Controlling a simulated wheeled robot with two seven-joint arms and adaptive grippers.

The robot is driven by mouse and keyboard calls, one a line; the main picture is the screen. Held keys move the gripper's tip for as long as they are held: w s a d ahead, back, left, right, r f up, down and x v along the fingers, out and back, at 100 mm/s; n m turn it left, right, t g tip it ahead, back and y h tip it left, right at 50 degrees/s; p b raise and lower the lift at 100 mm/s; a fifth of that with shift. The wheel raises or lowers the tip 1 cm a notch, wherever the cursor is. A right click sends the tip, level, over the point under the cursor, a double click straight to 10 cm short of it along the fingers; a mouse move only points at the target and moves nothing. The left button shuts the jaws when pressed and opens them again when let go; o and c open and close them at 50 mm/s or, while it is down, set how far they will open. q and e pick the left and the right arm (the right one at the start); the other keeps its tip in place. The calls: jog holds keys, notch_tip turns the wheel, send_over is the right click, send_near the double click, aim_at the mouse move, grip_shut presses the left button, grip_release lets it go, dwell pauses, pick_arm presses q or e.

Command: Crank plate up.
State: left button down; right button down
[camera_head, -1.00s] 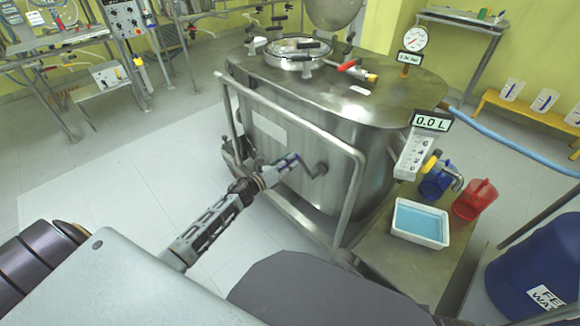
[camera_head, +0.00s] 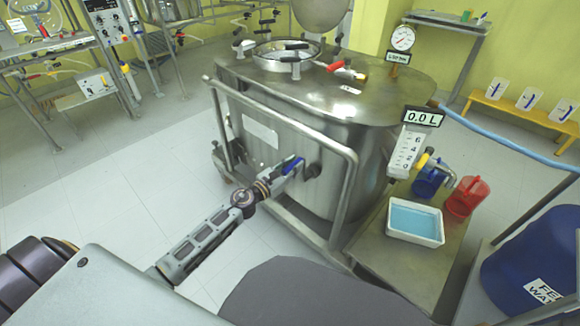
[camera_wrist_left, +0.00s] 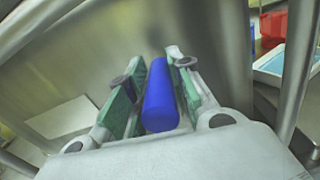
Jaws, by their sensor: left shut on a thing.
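The crank has a blue handle (camera_head: 292,164) and a dark hub (camera_head: 314,171) on the front wall of the steel reactor vessel (camera_head: 300,130). My left gripper (camera_head: 287,168) reaches in from the left, between the front rail and the vessel, and is shut on the handle. In the left wrist view the blue handle (camera_wrist_left: 160,98) lies between the two green-padded fingers (camera_wrist_left: 155,85). The crank arm is largely hidden by the gripper in the head view. I cannot make out a plate. My right gripper is not in view.
A steel guard rail (camera_head: 280,117) runs in front of the vessel, close to my left arm. A shelf on the right bears a white tray (camera_head: 416,221) of blue liquid and a red jug (camera_head: 467,196). A blue drum (camera_head: 530,255) stands farther right. The floor at left is clear.

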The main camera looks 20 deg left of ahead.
pick_arm(q)
jog(key=shift+d+r, duration=0.15)
jog(key=shift+d, duration=0.2)
jog(key=c, duration=1.2)
grip_release()
jog(key=shift+c, duration=0.2)
jog(key=v, duration=1.2)
